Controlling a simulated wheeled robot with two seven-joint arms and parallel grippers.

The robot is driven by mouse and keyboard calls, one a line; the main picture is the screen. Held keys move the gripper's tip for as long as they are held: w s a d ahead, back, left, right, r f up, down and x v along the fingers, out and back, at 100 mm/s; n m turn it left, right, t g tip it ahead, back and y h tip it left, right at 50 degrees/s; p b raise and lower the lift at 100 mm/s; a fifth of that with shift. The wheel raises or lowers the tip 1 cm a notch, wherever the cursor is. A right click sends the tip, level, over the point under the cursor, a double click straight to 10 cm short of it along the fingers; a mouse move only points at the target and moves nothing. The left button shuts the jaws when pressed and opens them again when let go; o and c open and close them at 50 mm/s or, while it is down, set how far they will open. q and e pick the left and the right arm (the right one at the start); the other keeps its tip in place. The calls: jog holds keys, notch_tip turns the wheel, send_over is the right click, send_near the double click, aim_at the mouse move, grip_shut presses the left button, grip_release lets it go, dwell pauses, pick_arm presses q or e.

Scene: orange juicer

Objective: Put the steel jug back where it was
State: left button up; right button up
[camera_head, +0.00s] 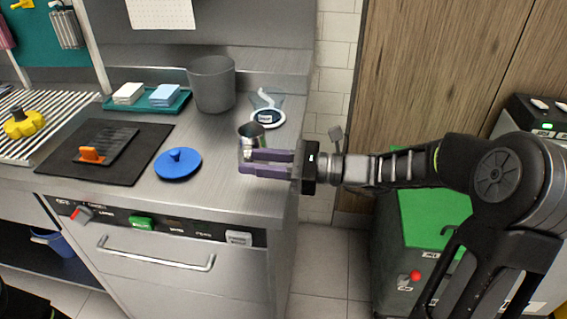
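The steel jug (250,134) is a small shiny metal cup at the right part of the steel counter (228,205). My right gripper (256,161) reaches in from the right, and its two purple fingers lie at the jug's lower part, hiding some of it. The fingers look spaced about the jug's body, but I cannot tell whether they press on it. I cannot tell whether the jug's base touches the counter. My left gripper is not in view; only a dark piece of my body shows at the lower left corner.
A blue lid with a knob (178,164) lies left of the jug. A grey bin (212,84) and a round white-rimmed item (268,118) stand behind. A teal tray (147,101), black mat (60,150) and yellow knob piece (24,122) are further left. Bare counter lies in front.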

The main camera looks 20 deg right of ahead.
jog(key=v, duration=0.6)
jog(key=shift+s+d, duration=0.1)
jog(key=shift+d, duration=0.2)
